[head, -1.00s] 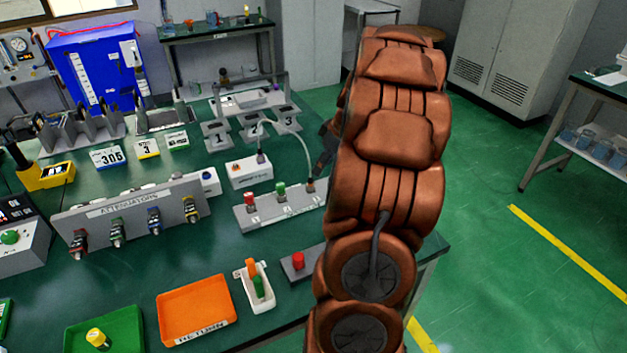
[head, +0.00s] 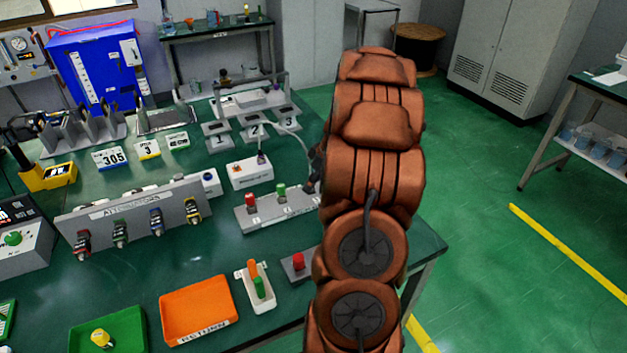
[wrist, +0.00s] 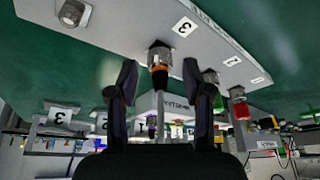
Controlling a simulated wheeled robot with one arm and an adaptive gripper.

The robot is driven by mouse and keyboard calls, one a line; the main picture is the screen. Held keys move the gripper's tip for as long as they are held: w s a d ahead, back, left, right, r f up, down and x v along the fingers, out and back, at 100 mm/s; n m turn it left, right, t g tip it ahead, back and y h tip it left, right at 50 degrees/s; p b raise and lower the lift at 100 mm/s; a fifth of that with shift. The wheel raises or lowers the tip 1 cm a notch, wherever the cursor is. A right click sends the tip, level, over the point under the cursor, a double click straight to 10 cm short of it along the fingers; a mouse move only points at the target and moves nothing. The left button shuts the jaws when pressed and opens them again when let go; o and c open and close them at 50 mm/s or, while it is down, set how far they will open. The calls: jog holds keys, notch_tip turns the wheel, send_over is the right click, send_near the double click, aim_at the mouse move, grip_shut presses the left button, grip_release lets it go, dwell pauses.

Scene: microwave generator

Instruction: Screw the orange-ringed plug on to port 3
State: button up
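The orange-ringed plug (wrist: 159,74) is in the wrist view, in line with the metal port 3 (wrist: 159,52) and touching it; I cannot tell how far it is screwed on. Its grey cable trails away from the port. The label 3 (wrist: 185,26) stands beside that port on the grey port block (wrist: 225,40). My gripper (wrist: 160,78) is open, with one finger on each side of the plug and a gap on both sides. In the head view my arm hides the plug, port 3 and most of the gripper; the block (head: 268,219) shows to its left.
A white box (head: 249,174) with a cable sits behind. A small grey block with a red cap (head: 298,262) is in front. Numbered rests (head: 252,132) stand farther back.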

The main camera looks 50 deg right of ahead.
grip_shut()
